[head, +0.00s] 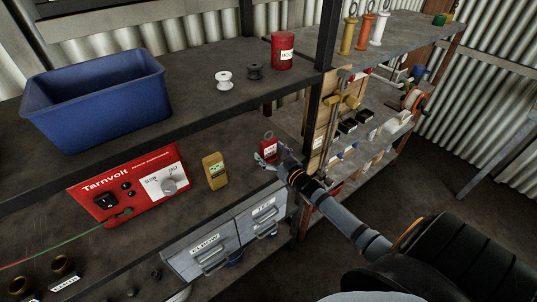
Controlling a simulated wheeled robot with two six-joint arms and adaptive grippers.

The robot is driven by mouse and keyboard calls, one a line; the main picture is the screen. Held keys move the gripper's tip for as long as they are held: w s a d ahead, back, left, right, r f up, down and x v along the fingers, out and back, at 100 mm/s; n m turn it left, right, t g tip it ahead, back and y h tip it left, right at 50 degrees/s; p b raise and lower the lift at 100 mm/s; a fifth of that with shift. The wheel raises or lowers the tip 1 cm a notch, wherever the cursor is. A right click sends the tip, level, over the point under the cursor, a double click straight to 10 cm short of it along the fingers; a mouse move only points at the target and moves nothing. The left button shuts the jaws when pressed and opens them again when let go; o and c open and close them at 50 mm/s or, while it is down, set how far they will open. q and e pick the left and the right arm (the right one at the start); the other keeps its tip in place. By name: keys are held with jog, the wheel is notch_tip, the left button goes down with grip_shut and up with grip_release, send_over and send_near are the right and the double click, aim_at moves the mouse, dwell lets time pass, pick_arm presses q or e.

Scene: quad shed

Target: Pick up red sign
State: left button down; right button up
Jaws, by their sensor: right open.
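A small red item with a white label and a ring on top, which looks like the red sign (268,146), stands on the middle shelf beside the upright post. My right gripper (263,160) is open right in front of it, with its fingers close to the sign's lower edge. The fingers and wrist hide part of the sign, and I cannot tell whether they touch it. My right arm comes in from the lower right. My left gripper is not in view.
A yellow device (215,171) and a red Tarnvolt unit (131,185) stand left on the same shelf. Labelled grey drawers (204,258) hang below. Above are a blue bin (95,100), spools and a red can (283,50). A shelf post (314,120) stands close right of the gripper.

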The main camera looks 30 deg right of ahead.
jog(key=shift+w, duration=0.55)
jog(key=shift+s+r, duration=0.1)
jog(key=shift+c, duration=0.6)
jog(key=c, duration=1.2)
